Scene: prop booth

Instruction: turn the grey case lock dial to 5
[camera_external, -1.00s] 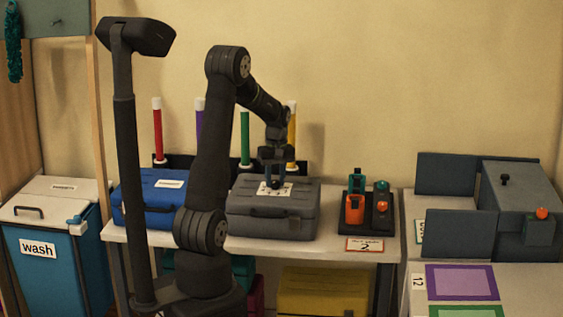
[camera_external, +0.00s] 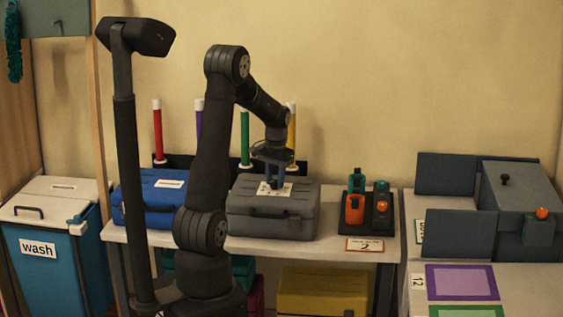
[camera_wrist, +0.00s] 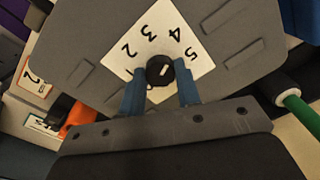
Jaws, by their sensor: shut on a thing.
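The grey case (camera_external: 272,222) stands closed on the white shelf in the external view. Its lid also fills much of the wrist view (camera_wrist: 100,55). A white number plate (camera_wrist: 196,66) on the lid shows 2, 3, 4 and 5; other parts are hidden. The black dial (camera_wrist: 155,72) sits on this plate and bears a short white mark, tilted toward the upper right, roughly toward the 5 side; its exact reading is unclear. My gripper (camera_wrist: 160,78) is shut on the dial, one blue finger on each side. In the external view my gripper (camera_external: 274,184) points down onto the lid.
A blue case (camera_external: 150,196) stands left of the grey case. A dark tray (camera_external: 347,226) with orange and teal items is at its right. Red, purple, green and yellow tubes (camera_external: 245,140) stand upright behind. A blue wash bin (camera_external: 60,275) is at far left.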

